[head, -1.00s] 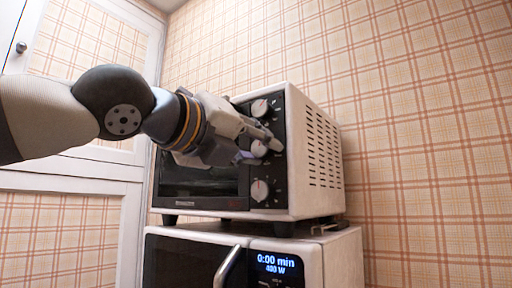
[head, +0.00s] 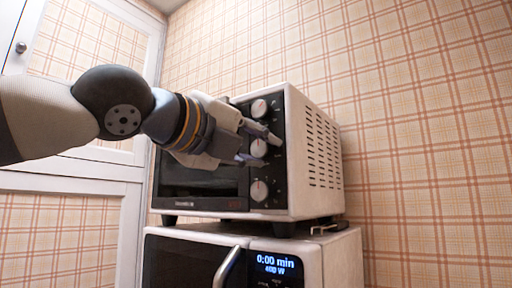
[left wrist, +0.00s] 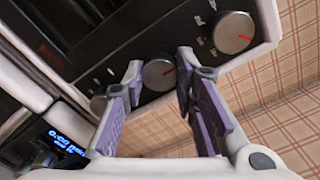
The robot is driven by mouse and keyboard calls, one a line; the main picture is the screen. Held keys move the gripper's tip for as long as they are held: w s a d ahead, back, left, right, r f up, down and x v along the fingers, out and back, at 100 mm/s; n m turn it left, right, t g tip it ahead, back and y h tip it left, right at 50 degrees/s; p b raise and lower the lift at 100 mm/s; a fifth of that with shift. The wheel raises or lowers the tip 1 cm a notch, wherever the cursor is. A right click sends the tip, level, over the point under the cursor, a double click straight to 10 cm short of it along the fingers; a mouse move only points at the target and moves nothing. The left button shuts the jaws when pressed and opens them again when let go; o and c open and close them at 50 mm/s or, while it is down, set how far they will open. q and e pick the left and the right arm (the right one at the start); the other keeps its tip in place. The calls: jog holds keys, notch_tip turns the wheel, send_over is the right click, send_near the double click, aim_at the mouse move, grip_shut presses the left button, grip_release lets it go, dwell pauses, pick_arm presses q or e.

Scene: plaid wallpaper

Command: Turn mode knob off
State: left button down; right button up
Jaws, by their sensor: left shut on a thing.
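The toaster oven (head: 310,160) has a vertical column of three round silver knobs with red marks. The middle knob (head: 258,148) sits between the fingers of my left gripper (head: 261,149), which is shut on it. The top knob (head: 260,107) and bottom knob (head: 259,190) are free of the gripper. The task's mode knob is not readable by label. My right gripper is not in view.
The oven stands on a microwave (head: 340,262) with a lit display (head: 278,264) and a handle (head: 227,268). A white cabinet (head: 95,165) is at the left. The plaid wall (head: 430,130) fills the right, with open space before it.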

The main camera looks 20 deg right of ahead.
pick_arm(q)
jog(key=shift+r, duration=0.15)
jog(key=c, duration=1.3)
grip_release()
jog(key=shift+a, duration=0.1)
jog(key=v, duration=1.2)
